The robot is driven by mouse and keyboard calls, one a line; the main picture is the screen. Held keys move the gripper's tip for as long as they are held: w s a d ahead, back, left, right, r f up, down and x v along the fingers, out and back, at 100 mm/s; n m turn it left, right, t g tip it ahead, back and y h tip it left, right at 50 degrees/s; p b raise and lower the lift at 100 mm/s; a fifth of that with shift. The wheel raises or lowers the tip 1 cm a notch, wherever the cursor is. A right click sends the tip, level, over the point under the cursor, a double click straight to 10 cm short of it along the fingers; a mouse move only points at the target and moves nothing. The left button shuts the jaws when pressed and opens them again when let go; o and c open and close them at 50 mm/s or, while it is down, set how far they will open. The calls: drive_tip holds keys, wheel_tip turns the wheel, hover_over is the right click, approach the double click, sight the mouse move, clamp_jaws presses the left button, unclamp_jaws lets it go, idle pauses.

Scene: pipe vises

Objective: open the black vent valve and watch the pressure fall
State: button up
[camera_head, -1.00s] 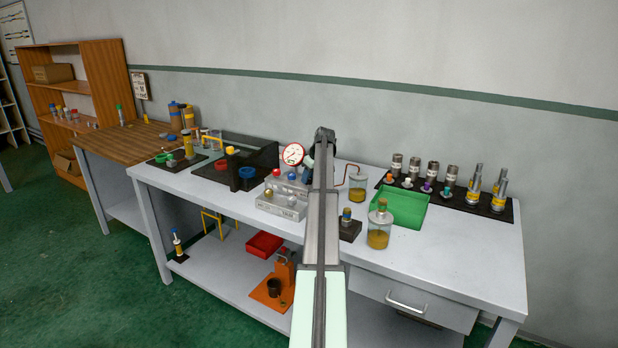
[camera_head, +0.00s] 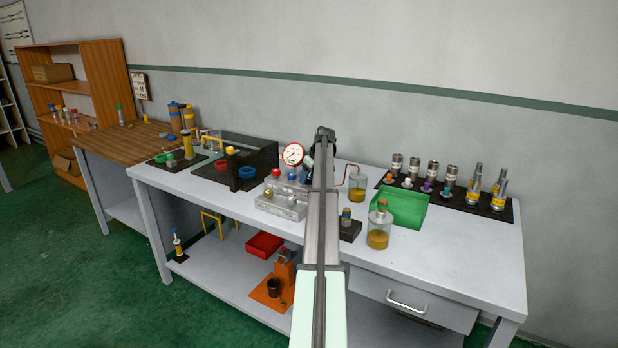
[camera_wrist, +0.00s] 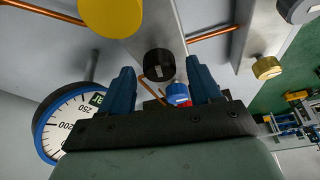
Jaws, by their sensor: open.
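A round black knob (camera_wrist: 159,64), which looks like the vent valve, is in the wrist view. My gripper (camera_wrist: 159,72) is open, with one blue finger on each side of that knob in the picture. I cannot tell whether the fingers touch it. A pressure gauge (camera_wrist: 69,124) is at the lower left of the wrist view, partly cut off; 200 and 250 show, but no needle is clear. In the head view a round gauge (camera_head: 292,154) with a red rim stands on the bench, too small to read. My arm hides most of the gripper and the black knob there.
A large yellow knob (camera_wrist: 110,14), a blue and red part (camera_wrist: 179,95) and a brass knob (camera_wrist: 267,68) are near the gripper. Copper pipe (camera_wrist: 213,34) runs close by. A jar (camera_head: 378,228) and a green tray (camera_head: 428,212) stand right of my arm.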

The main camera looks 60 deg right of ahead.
drive_tip(key=v, duration=1.3)
drive_tip(key=shift+s+r, duration=0.15)
drive_tip(key=shift+r, duration=0.2)
drive_tip(key=shift+a, duration=0.1)
